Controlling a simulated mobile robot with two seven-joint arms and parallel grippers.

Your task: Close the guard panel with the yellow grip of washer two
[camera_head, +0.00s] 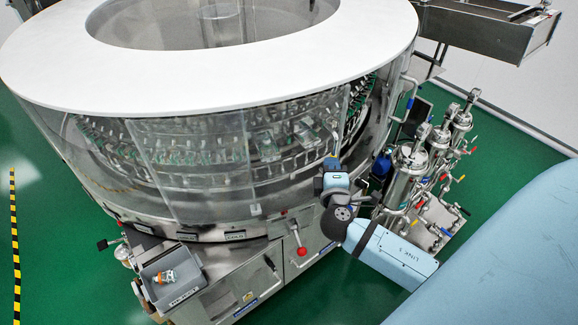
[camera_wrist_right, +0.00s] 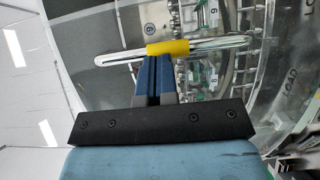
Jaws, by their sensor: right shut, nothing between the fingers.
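Washer two's clear curved guard panel (camera_head: 200,170) wraps the drum under a white ring top in the head view. In the right wrist view the yellow grip (camera_wrist_right: 167,47) sits on a long pale looped bar (camera_wrist_right: 215,45) in front of the clear panel. My right gripper (camera_wrist_right: 154,62) is shut and empty, its fingertips right at the lower edge of the yellow grip; I cannot tell if they touch. In the head view the right gripper (camera_head: 331,164) is against the drum's right side and hides most of the grip. My left gripper is not in view.
A red-knobbed lever (camera_head: 301,249) is on the front cabinet. A grey bin (camera_head: 172,279) sits front left. A metal chute (camera_head: 490,28) is at upper right. Green floor is open at left.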

